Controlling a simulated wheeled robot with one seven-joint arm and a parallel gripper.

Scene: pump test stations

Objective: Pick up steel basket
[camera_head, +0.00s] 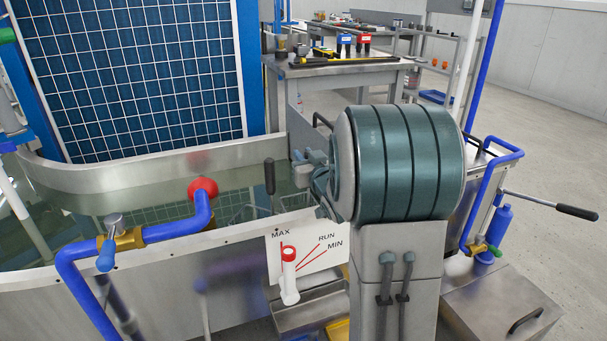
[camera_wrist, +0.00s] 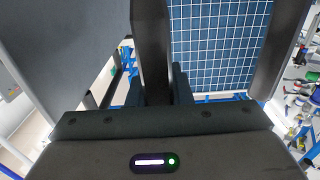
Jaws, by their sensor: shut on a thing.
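In the wrist view my gripper (camera_wrist: 158,88) shows two dark fingers closed on a dark upright bar (camera_wrist: 152,45). I cannot tell from this view whether the bar belongs to the steel basket. In the head view thin wire lines (camera_head: 248,213) show faintly in the glass-sided tank and may be part of the basket. A black upright handle (camera_head: 270,175) stands just right of them, at the tank's near edge. My fingertips cannot be made out in the head view, where a large close shape covers the middle right.
A blue grid panel (camera_head: 140,75) stands behind the tank rim (camera_head: 170,180). A blue pipe (camera_head: 165,232) with a red end crosses the tank's front. A workbench (camera_head: 345,75) stands behind; open floor lies right.

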